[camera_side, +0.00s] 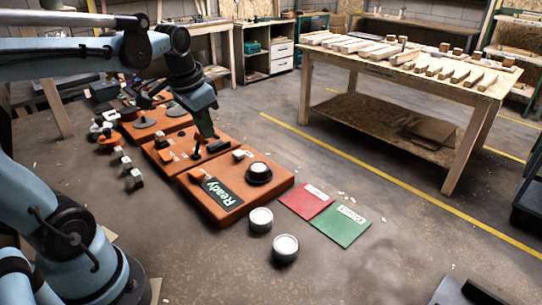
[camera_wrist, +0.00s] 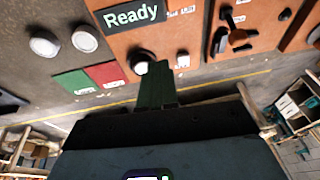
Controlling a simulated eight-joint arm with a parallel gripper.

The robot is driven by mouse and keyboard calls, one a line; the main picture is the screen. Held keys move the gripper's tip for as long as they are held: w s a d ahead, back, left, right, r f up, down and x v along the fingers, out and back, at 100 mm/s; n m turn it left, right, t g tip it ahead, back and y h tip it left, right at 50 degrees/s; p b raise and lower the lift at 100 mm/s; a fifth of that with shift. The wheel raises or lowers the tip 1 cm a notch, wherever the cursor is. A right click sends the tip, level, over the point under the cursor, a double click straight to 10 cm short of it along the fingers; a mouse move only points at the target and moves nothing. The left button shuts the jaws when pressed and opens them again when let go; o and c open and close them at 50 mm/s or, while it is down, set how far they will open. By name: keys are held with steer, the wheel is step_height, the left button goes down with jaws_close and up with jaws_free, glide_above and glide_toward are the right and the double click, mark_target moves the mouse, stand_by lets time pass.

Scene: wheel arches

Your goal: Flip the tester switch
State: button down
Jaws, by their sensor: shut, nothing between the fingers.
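The orange tester board (camera_side: 222,213) lies on the floor with a black display reading "Ready" (camera_side: 222,191). In the wrist view the display (camera_wrist: 132,14) is at the top. A round white-topped part in a black ring (camera_side: 259,172) sits on the board; it shows partly behind the finger in the wrist view. A black lever-like part (camera_side: 197,151) stands on the neighbouring orange panel, also in the wrist view (camera_wrist: 237,38). I cannot tell for certain which part is the tester switch. My gripper (camera_side: 208,136) is shut and empty above the panels; its green fingers (camera_wrist: 157,72) show in the wrist view.
Two white-topped cylinders, one nearer the board (camera_side: 261,219) and one farther (camera_side: 285,248), stand on the floor. A red card (camera_side: 305,200) and a green card (camera_side: 341,224) lie right of the board. Small blocks (camera_side: 135,178) lie left. A wooden table (camera_side: 400,75) stands behind.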

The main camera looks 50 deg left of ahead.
steer(key=s+d+f+t, duration=0.1)
steer(key=d+f+t, duration=0.2)
steer(key=d, duration=0.7)
steer(key=shift+s+d+f+t+h, duration=0.2)
steer(key=shift+s+f+t+h, duration=0.1)
steer(key=shift+f+t+h, duration=0.1)
steer(key=c, duration=1.7)
jaws_free()
steer(key=shift+d+f, duration=0.1)
steer(key=shift+d, duration=0.1)
steer(key=o, duration=0.3)
steer(key=shift+a+n, duration=0.2)
steer(key=shift+n, duration=0.1)
steer(key=o, duration=0.6)
steer(key=a+n+g, duration=0.1)
steer(key=a+n, duration=0.1)
steer(key=w+a+r+n+g, duration=0.1)
steer(key=a+n, duration=0.2)
steer(key=a+r+n+g, duration=0.1)
steer(key=a+n, duration=0.2)
steer(key=shift+w+y, duration=0.2)
steer(key=shift+y, duration=0.2)
steer(key=shift+c, duration=0.2)
steer(key=n+g+h, duration=0.1)
steer(key=n+g, duration=0.3)
steer(key=n, duration=0.5)
glide_above(194, 171)
step_height(194, 171, down, 12)
steer(key=shift+a+r, duration=0.1)
